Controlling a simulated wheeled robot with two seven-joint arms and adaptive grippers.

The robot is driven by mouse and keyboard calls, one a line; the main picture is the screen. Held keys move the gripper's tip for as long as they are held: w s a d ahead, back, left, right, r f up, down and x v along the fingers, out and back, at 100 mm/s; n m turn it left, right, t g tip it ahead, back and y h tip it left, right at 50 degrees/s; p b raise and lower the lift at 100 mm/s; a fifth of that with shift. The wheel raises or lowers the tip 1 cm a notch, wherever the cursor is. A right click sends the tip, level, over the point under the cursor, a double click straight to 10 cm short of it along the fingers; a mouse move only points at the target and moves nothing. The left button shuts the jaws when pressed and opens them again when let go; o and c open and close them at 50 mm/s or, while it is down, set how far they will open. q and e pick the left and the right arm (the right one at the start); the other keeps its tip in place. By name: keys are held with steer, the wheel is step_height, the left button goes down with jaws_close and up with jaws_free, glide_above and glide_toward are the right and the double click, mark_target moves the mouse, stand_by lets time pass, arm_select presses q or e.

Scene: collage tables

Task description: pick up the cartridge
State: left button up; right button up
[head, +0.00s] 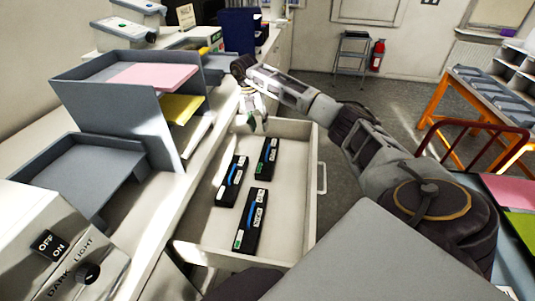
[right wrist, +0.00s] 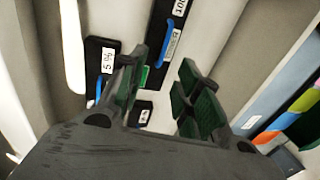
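Three black cartridges with white labels and blue stripes lie flat in the open drawer (head: 285,205): a left one (head: 232,181), a far right one (head: 267,158) and a near one (head: 250,221). My right gripper (head: 257,122) is over the far end of the drawer, beyond the far right cartridge. In the right wrist view, its green-padded fingers (right wrist: 162,75) are apart with nothing held between them. One cartridge (right wrist: 172,40) lies beyond the fingertips, another (right wrist: 104,60) is to the left, and a third (right wrist: 143,112) shows partly between the fingers. My left gripper is not in view.
Grey stacked trays (head: 140,90) with pink and yellow paper stand on the counter left of the drawer. A white switch box (head: 60,245) is at lower left. The drawer walls surround the cartridges, with bare floor at its right side.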

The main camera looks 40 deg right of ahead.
glide_above(268, 150)
steer(key=w+a, duration=0.1)
steer(key=w, duration=0.1)
step_height(268, 150, down, 7)
steer(key=shift+r, duration=0.1)
steer(key=shift+f, duration=0.3)
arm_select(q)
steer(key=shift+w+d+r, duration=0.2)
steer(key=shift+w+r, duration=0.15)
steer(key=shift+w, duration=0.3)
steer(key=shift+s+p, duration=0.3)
arm_select(e)
steer(key=shift+s+f, duration=0.1)
steer(key=shift+f, duration=0.05)
